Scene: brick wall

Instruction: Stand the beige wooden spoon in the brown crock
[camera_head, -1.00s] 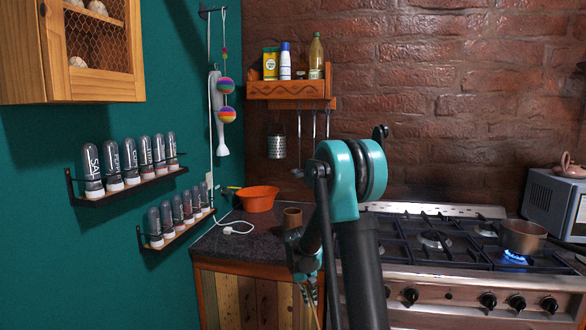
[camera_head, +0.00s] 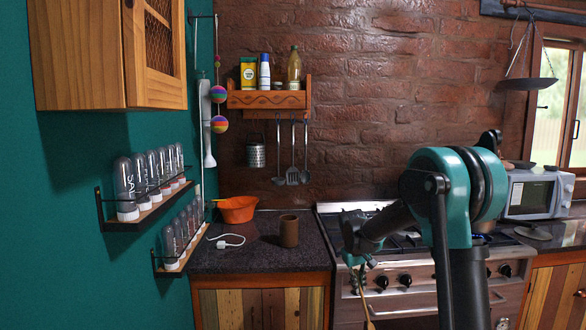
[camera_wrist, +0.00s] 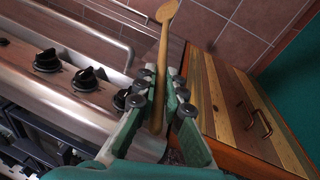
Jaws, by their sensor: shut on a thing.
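The beige wooden spoon (camera_wrist: 162,65) is gripped between the fingers of my gripper (camera_wrist: 160,95) in the wrist view, its bowl end pointing away from the gripper. In the head view my gripper (camera_head: 357,262) is in front of the stove, and the spoon (camera_head: 367,308) hangs below it, its lower end cut off by the frame. The brown crock (camera_head: 289,231) stands upright on the dark counter, to the left of my gripper and apart from it. The crock's inside is not visible.
An orange bowl (camera_head: 238,209) and a white cable (camera_head: 229,241) lie on the counter left of the crock. The stove (camera_head: 400,282) is on the right. Utensils (camera_head: 292,175) hang on the wall above. Dark counter (camera_head: 250,258) in front of the crock is bare.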

